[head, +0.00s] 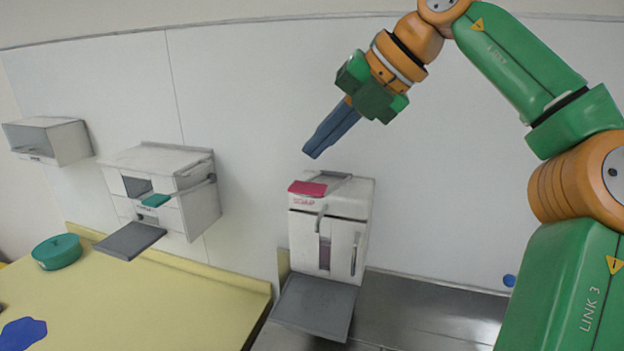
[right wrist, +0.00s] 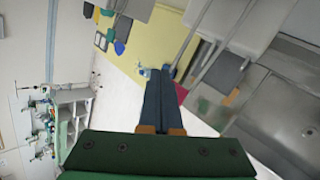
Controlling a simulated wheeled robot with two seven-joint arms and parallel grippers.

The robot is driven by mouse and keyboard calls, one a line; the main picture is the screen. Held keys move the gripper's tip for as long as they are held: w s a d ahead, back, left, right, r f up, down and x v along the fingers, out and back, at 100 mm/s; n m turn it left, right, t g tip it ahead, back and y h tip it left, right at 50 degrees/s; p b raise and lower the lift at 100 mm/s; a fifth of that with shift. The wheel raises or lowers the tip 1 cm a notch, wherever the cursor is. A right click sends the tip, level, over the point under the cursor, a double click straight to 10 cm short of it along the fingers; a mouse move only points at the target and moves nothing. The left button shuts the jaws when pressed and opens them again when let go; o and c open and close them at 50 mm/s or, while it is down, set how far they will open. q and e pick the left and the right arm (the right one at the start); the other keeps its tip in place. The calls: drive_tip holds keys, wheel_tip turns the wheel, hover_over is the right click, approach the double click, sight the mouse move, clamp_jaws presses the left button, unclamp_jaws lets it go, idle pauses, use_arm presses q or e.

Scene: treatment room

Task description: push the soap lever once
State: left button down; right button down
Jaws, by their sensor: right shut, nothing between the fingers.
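The white soap dispenser (head: 299,240) is on the wall above the metal counter, with "SOAP" in red on its front. A red pad (head: 307,188), which looks like the lever's end, sits at its top front, with a grey arm (head: 338,178) behind it. My right gripper (head: 313,153) is shut and empty. It points down and to the left, above the dispenser's top, and appears apart from the red pad. In the right wrist view the shut fingers (right wrist: 163,72) show beside the red pad (right wrist: 181,93), partly hiding it. My left gripper is not in view.
A second white dispenser (head: 203,205) with a teal pad (head: 156,200) is on the wall to the left. An open white box (head: 70,143) is farther left. A teal pot (head: 57,252) and a blue item (head: 22,333) rest on the yellow counter (head: 150,310). The metal counter (head: 425,315) looks clear.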

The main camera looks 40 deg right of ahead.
drive_tip(key=shift+w+d+r, duration=0.1)
drive_tip(key=shift+w+r, duration=0.05)
drive_tip(key=shift+r, duration=0.65)
drive_tip(key=shift+w+d+r, duration=0.1)
drive_tip(key=shift+r, duration=0.7)
